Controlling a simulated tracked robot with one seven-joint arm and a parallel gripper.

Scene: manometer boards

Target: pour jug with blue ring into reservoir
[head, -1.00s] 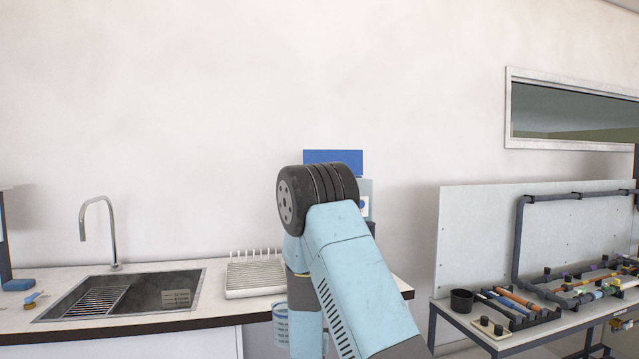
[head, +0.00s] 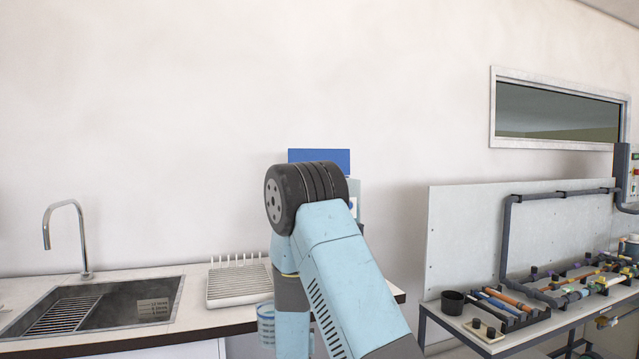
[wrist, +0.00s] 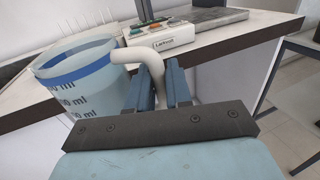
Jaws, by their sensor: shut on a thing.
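The jug (wrist: 82,92) is translucent with ml markings and a blue ring near its rim; it shows at the left of the wrist view. My gripper (wrist: 162,82) is shut on its pale handle, and the jug hangs in front of the counter edge. In the head view part of the jug (head: 266,325) shows low beside my arm, which hides the gripper. Whether there is liquid in the jug I cannot tell. I cannot identify a reservoir for certain in these frames.
A counter holds a sink (head: 95,308), a white drying rack (head: 238,284) and a labelled device (wrist: 175,37). On the right, a bench with a grey back panel (head: 465,235) carries pipes and a black cup (head: 452,302). Floor shows right of the counter.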

